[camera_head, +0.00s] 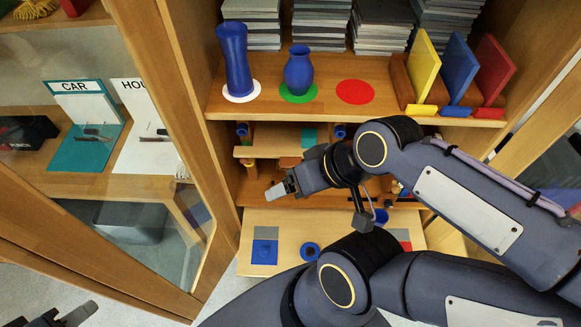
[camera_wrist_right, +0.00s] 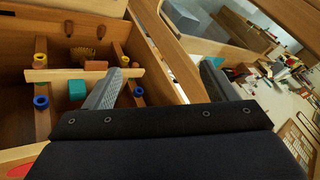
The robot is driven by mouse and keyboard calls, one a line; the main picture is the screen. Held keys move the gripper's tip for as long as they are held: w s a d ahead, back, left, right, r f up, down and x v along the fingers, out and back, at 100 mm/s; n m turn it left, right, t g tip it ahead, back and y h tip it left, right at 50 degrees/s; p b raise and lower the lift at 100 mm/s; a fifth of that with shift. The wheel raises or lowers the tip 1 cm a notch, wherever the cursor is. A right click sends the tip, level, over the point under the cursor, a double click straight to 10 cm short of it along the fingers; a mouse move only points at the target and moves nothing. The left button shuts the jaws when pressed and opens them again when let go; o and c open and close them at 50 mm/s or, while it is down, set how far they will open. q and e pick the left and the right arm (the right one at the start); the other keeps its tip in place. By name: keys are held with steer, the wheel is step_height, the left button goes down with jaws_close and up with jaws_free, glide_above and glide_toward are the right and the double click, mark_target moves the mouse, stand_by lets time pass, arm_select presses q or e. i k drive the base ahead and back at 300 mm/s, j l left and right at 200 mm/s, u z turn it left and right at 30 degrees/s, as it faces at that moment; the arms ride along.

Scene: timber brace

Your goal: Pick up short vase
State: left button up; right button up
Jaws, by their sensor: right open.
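The short blue vase (camera_head: 299,72) stands upright on a green disc (camera_head: 298,93) on the upper shelf in the head view. A taller blue vase (camera_head: 234,58) stands to its left on a white disc (camera_head: 241,91). My right gripper (camera_head: 278,189) is below the upper shelf edge, apart from the short vase and lower than it. In the right wrist view its two fingers (camera_wrist_right: 163,78) are spread with nothing between them; no vase shows there. My left gripper (camera_head: 77,315) is partly in view at the bottom left, away from the vases, and its opening is unclear.
A red disc (camera_head: 355,92) lies bare right of the short vase. Yellow (camera_head: 424,70), blue (camera_head: 459,70) and red boards stand farther right. Grey stacks (camera_head: 318,22) are behind. A wood-framed glass door (camera_head: 170,120) stands open at left. A lower board (camera_head: 285,222) sits below my right arm.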

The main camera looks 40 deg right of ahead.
mark_target(382, 216)
steer(key=k+z, duration=0.2)
steer(key=z, duration=2.05)
steer(key=i+l+u, duration=0.15)
steer(key=u, duration=0.15)
steer(key=i+l+u, duration=0.15)
steer(key=u, duration=0.2)
